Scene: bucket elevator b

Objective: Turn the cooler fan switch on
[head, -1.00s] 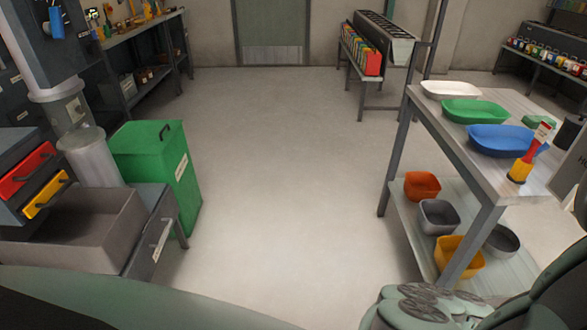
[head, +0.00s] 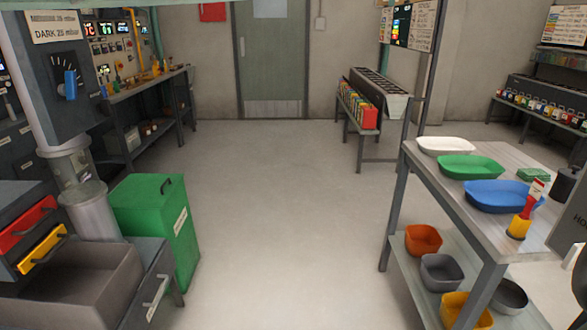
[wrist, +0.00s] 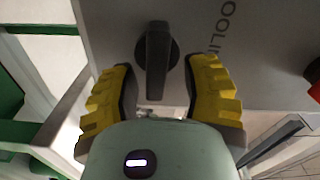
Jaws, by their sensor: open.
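In the wrist view a dark rotary switch (wrist: 157,58) with a long handle sits on a grey panel (wrist: 255,55). Part of a label reading "OOLIN" is printed to its right. The handle points along the picture's vertical. My gripper (wrist: 160,72) is open, with one yellow ridged finger on each side of the switch handle. I see gaps between the fingers and the handle, and cannot tell how deep the handle lies between them. My gripper is not visible in the head view.
A red part (wrist: 314,72) juts from the panel's right side. In the head view a steel table (head: 440,178) with trays stands right, beside a grey panel edge (head: 572,215). A green bin (head: 160,215) and drawers stand left. The floor between is clear.

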